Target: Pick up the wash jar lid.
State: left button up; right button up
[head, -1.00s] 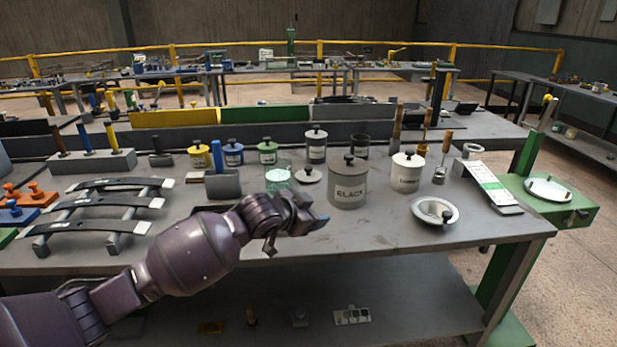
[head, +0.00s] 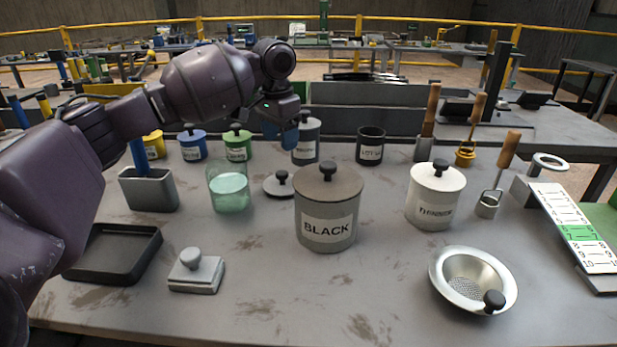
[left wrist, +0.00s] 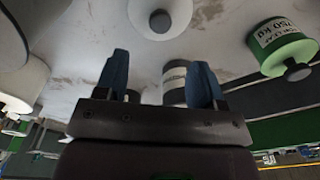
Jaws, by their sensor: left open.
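The wash jar lid, a loose round grey lid (head: 280,184) with a black knob, lies flat on the bench between the glass jar of pale green liquid (head: 229,188) and the BLACK canister (head: 327,215). It also shows at the top of the left wrist view (left wrist: 178,22), knob facing the camera. My left gripper (head: 281,134) is open and empty, with blue fingers, above and behind the lid in the head view. My right gripper is not in view.
Yellow, blue (head: 193,144) and green (head: 237,145) lidded jars stand behind. A white canister (head: 436,198) and a strainer bowl (head: 473,278) are to the right. A grey holder (head: 148,190), a black tray (head: 113,255) and a grey knobbed block (head: 196,272) are to the left. The front middle is clear.

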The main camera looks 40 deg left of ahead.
pick_arm(q)
jog(key=shift+w+a+g, duration=0.25)
jog(key=shift+a+g, duration=0.05)
jog(key=b, duration=0.2)
send_over(282, 172)
notch_tip(282, 172, down, 4)
jog(key=shift+s+a+f, duration=0.15)
jog(key=shift+f, duration=0.75)
jog(key=f+b, duration=0.1)
jog(key=f, duration=0.1)
jog(key=f+b, duration=0.1)
jog(key=f, duration=0.1)
jog(key=shift+d+f, duration=0.2)
jog(key=shift+f, duration=0.25)
jog(key=shift+r, duration=0.25)
jog(key=c, duration=1)
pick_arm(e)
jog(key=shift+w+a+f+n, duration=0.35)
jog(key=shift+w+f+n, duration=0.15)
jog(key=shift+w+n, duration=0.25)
